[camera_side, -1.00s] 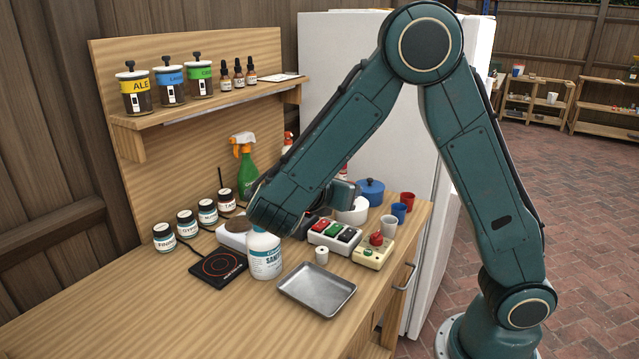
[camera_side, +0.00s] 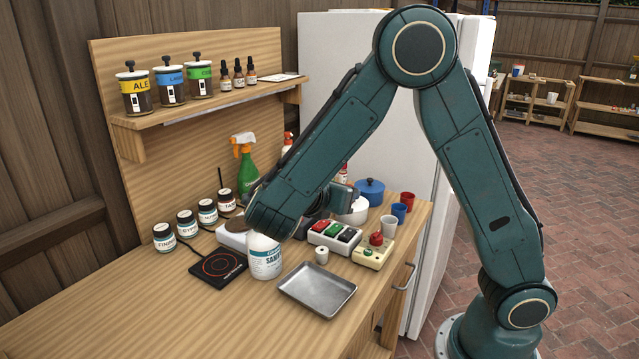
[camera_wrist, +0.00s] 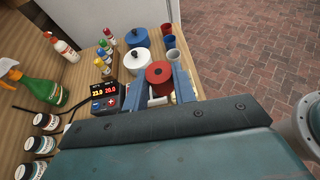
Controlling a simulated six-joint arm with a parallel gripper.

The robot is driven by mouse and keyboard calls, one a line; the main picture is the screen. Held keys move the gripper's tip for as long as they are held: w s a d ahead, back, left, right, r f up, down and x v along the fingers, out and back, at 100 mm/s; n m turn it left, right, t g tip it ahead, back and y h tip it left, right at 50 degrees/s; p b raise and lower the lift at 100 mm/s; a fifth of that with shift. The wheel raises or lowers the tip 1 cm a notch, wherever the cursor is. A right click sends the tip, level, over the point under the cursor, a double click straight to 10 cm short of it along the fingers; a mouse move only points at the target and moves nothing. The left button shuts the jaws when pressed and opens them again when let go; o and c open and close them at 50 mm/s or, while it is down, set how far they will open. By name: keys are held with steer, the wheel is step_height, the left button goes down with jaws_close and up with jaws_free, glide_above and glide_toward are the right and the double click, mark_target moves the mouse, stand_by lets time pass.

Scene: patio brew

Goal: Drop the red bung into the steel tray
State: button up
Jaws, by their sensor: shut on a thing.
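The red bung (camera_wrist: 158,74) shows in the wrist view between the two blue fingers of my gripper (camera_wrist: 160,86), which is shut on it. My forearm hides the bung and the fingertips in the side view. The steel tray (camera_side: 316,291) is a shallow grey rectangle lying flat and empty near the front edge of the bench in the side view. My gripper is behind the tray in that view, towards the back of the bench. The tray is not visible in the wrist view.
A white sanitiser bottle (camera_side: 264,259) stands left of the tray, under my forearm. A small white roll (camera_side: 321,256), a switch box (camera_side: 335,235) and a red-button box (camera_side: 372,252) stand behind the tray. The bench front left is clear.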

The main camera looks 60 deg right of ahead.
glide_above(316, 290)
step_height(316, 290, down, 12)
steer(key=shift+f, duration=0.25)
steer(key=shift+d+f, duration=0.1)
steer(key=shift+f, duration=0.05)
steer(key=shift+f, duration=2.85)
steer(key=o, duration=1)
